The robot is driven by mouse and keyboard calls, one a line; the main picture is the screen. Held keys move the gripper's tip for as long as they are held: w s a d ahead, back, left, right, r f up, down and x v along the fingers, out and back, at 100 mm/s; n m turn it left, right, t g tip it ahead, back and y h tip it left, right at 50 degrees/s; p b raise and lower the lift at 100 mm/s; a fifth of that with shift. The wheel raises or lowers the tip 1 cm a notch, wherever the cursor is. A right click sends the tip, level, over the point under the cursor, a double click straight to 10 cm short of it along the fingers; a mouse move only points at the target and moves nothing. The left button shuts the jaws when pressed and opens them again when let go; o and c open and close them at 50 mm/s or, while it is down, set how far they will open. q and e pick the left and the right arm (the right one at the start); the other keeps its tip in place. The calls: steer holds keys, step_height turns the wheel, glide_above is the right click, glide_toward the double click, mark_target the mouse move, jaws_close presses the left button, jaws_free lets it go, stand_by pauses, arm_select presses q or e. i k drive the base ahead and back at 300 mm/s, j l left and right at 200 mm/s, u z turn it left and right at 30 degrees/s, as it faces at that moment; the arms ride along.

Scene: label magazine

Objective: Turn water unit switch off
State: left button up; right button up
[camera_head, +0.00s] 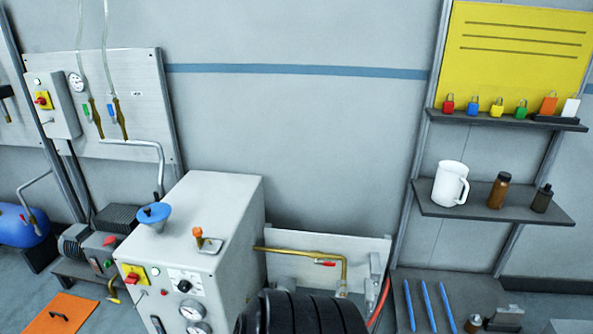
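A white cabinet (208,240) stands left of centre. Its front carries a red rotary switch on a yellow plate (132,280), a dial (185,283) and gauges (193,312). A second red-and-yellow switch (43,100) is on a grey box (60,108) on the left wall panel. I see no label telling which switch belongs to the water unit, and the exact handle angles are too small to read. Neither of my grippers is in view.
A blue funnel (153,215) sits on the cabinet. A brass pipe with a red-handled valve (325,263) runs to its right. A black ribbed object (300,315) blocks the bottom centre. Right shelves hold a white mug (449,184), bottles and padlocks. An orange plate (62,314) lies lower left.

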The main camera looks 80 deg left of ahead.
mark_target(132, 279)
steer(key=u, duration=3.5)
